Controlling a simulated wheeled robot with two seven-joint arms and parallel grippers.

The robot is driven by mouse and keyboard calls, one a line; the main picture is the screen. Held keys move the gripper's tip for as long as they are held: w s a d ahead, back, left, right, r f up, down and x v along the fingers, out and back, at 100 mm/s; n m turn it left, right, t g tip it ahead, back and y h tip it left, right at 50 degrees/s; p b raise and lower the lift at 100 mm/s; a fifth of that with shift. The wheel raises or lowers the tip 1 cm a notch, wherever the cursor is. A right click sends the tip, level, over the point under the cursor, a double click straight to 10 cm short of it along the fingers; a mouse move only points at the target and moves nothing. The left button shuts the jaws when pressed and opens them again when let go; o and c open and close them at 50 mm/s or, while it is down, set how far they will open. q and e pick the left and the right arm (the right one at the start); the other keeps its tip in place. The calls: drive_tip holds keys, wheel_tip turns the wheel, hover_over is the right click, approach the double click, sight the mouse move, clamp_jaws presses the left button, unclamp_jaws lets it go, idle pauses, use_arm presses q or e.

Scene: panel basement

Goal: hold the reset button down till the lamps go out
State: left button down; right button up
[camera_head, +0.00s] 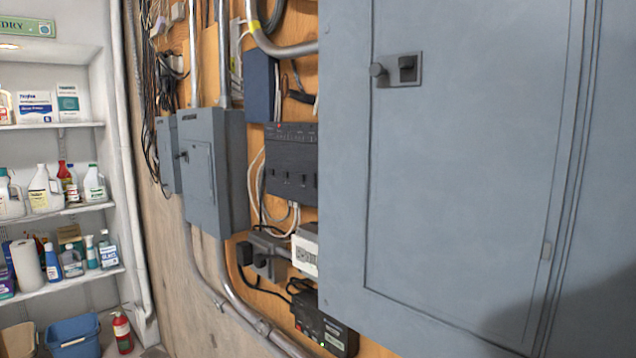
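No reset button can be made out for certain. A dark grey box (291,165) on the plywood wall has a row of small marks along its top edge, one of them reddish; they are too small to tell if they are lit lamps. A black box (323,325) low on the wall shows a small green light and some reddish spots. A white device (305,250) sits between them, partly hidden by the large grey panel (465,170), which fills the right side. Neither of my grippers is in view.
The large panel's closed door has a dark latch (406,69). Smaller grey electrical boxes (214,170), conduits and loose cables cover the wall. Shelves (60,209) with bottles stand at left, above a blue bin (73,338) and a red extinguisher-like bottle (122,332).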

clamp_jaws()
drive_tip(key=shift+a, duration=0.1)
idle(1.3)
